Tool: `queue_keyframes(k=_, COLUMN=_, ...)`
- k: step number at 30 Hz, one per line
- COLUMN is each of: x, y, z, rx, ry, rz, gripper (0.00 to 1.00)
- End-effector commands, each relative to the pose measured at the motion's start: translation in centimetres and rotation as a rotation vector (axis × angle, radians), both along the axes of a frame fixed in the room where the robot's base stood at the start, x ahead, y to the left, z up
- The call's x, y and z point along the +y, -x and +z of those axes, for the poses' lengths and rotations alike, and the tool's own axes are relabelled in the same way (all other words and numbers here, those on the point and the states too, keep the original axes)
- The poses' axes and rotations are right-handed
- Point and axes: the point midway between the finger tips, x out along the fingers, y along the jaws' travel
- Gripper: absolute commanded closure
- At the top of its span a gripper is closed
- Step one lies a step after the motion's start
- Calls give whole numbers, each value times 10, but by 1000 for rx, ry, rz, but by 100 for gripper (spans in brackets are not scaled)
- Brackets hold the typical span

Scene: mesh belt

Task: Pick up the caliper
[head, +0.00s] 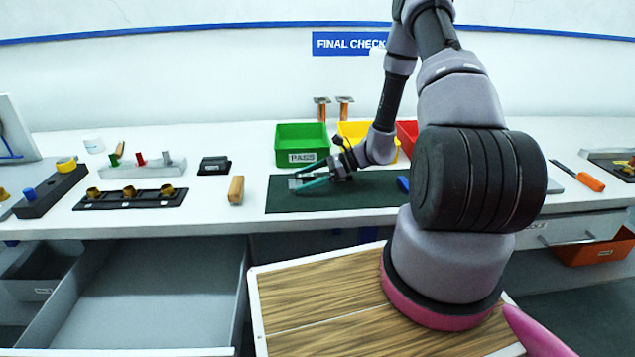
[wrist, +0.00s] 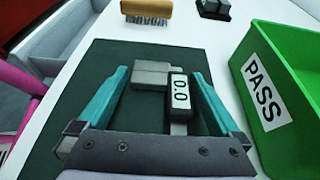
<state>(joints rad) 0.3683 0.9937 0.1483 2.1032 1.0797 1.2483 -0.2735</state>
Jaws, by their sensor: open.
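The caliper (wrist: 150,74) lies on the dark green mat (head: 400,188). In the wrist view it shows grey jaws and a dark display block reading 0.0. My gripper (wrist: 160,76) is open, with one teal finger on each side of the caliper and dark mat visible in the gaps. The caliper's near end is hidden behind the gripper's body. In the head view my gripper (head: 310,182) is low over the left part of the mat, and the caliper is too small and covered there to make out clearly.
A green PASS bin (head: 302,137) stands just behind the mat, with yellow (head: 358,130) and red (head: 407,130) bins to its right. A wooden brush (head: 236,190) lies left of the mat. An open drawer (head: 140,290) juts out below the table at left.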

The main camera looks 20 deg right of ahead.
Motion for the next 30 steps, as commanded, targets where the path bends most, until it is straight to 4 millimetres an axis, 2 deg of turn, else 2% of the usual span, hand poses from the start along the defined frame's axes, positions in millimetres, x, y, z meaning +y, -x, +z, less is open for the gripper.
queue_keyframes(k=1, x=0, y=0, z=0, rx=0, ry=0, rz=0, gripper=12)
queue_keyframes(k=5, x=0, y=0, z=0, rx=0, ry=0, rz=0, gripper=61)
queue_keyframes(k=6, x=0, y=0, z=0, rx=0, ry=0, rz=0, gripper=76)
queue_keyframes(k=7, x=0, y=0, z=0, rx=0, ry=0, rz=0, gripper=85)
queue_keyframes(k=14, x=0, y=0, z=1, rx=-1, ry=0, rz=0, gripper=85)
queue_keyframes(k=19, x=-1, y=-1, z=11, rx=-3, ry=0, rz=1, gripper=85)
queue_keyframes(k=30, x=0, y=0, z=79, rx=-5, ry=1, rz=1, gripper=85)
